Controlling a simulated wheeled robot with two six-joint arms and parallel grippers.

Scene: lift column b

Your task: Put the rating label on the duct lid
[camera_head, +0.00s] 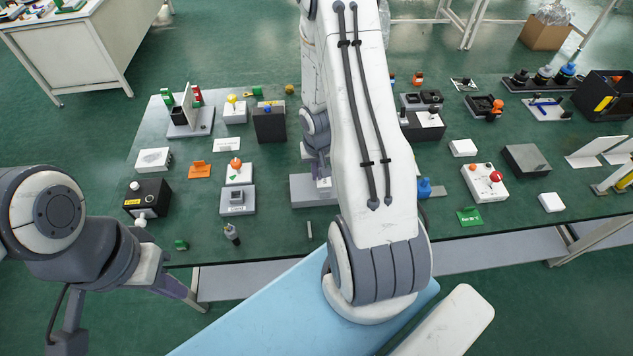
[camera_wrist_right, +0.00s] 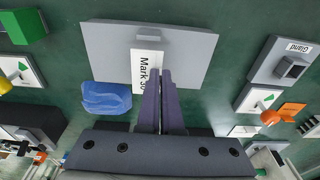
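The duct lid appears to be the grey plate with a small raised bar (camera_wrist_right: 195,50); it also shows at the middle of the bench in the head view (camera_head: 303,198). The white rating label (camera_wrist_right: 146,68), reading "Mark 30", is over the lid's middle and reaches past its near edge in the wrist view. My right gripper (camera_wrist_right: 161,74) has its fingers almost together at the label's right side and appears shut on it; the fingers hide the contact. My left gripper (camera_head: 185,295) is low, off the bench's front edge; its fingertips are unclear.
A blue lump (camera_wrist_right: 106,98) lies beside the lid. A grey block marked "Gland" (camera_wrist_right: 285,65) and an orange item (camera_wrist_right: 291,111) are at the right of the wrist view. A black box (camera_head: 148,197) stands at the bench's left. Green bench surface shows right of my right arm.

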